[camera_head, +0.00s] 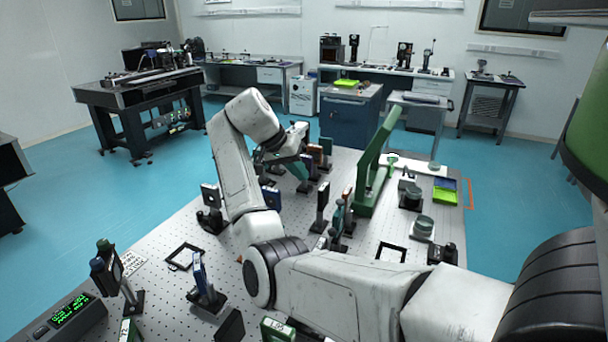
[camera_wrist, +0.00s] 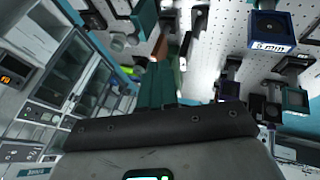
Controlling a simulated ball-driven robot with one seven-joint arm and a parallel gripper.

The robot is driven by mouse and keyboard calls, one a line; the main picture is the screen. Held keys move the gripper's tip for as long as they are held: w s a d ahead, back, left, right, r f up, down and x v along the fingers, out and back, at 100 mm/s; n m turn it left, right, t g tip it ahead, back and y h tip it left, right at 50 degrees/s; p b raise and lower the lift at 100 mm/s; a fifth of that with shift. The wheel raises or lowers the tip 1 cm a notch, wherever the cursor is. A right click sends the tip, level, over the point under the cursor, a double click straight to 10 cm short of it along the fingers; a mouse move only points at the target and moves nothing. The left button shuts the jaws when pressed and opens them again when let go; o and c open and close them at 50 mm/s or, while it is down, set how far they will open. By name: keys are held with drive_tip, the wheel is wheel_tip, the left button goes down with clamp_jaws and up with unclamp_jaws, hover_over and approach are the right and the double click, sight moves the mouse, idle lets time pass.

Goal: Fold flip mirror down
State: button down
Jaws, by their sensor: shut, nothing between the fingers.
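My gripper (camera_head: 301,170) is above the far part of the optical table (camera_head: 345,165), close to a cluster of mounted optics. Its teal fingers are together and hold nothing; they also show in the wrist view (camera_wrist: 157,84). A brown-orange plate mount (camera_head: 326,147) stands just right of the fingers. I cannot tell whether they touch. A tall dark post mount (camera_head: 321,205) stands nearer on the table. I cannot tell which mount is the flip mirror or whether it is up or down. My arm hides part of the cluster.
A green angled stand (camera_head: 374,168) rises right of the cluster. A blue-faced square mount (camera_wrist: 268,28) is at right in the wrist view.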

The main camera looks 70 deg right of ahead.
sight(339, 216)
drive_tip(key=s+d+f+p, duration=0.2)
drive_tip(key=s+d+f, duration=0.1)
drive_tip(key=s+f, duration=0.4)
drive_tip(key=shift+f, duration=0.25)
drive_tip(key=shift+d, duration=0.1)
